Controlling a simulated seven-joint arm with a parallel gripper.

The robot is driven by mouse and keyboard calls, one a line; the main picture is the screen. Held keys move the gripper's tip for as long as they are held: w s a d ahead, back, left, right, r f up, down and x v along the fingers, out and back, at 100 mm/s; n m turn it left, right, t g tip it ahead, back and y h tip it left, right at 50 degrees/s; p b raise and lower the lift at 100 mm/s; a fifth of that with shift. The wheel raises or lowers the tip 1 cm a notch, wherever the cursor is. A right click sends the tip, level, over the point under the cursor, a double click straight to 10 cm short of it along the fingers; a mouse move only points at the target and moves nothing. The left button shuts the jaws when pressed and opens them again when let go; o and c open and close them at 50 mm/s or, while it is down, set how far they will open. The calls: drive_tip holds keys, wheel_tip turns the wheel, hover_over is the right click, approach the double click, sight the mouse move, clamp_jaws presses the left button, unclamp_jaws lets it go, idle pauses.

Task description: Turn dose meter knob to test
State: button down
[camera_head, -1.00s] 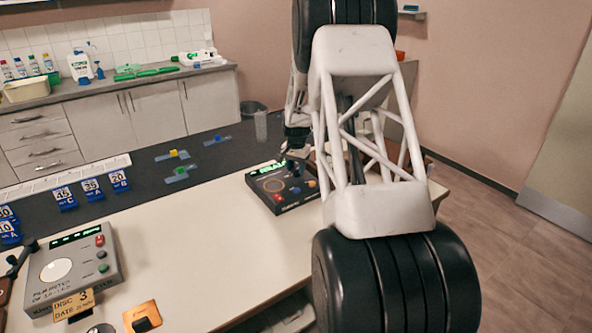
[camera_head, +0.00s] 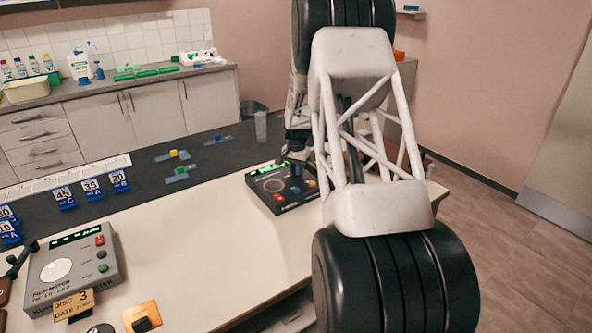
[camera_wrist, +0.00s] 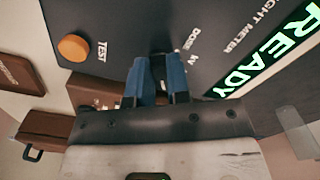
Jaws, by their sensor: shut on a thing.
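The dose meter is a black box (camera_head: 298,200) on the pale table in the head view. Its black panel (camera_wrist: 120,22) fills much of the wrist view, with a lit green READY display (camera_wrist: 265,55). An orange round button (camera_wrist: 74,47) sits beside the printed word TEST. My gripper (camera_wrist: 158,76) has its blue fingertips down at the panel, close to the lettering DOSE. It is shut on a small dark knob (camera_wrist: 158,70), mostly hidden between the fingers. The knob's pointing direction cannot be made out. In the head view my gripper (camera_head: 296,160) is over the back of the box.
A grey film meter (camera_head: 75,270) stands at the table's left, with a DISC 3 tag (camera_head: 74,305) and an orange plate (camera_head: 142,316) in front. Blue numbered tags (camera_head: 92,189) stand behind. Brown cases (camera_wrist: 45,135) lie near the gripper. The table's middle is clear.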

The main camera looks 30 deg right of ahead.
drive_tip(key=shift+n, duration=0.5)
drive_tip(key=c, duration=1.1)
unclamp_jaws()
drive_tip(key=shift+r, duration=0.1)
drive_tip(key=shift+r, duration=3.8)
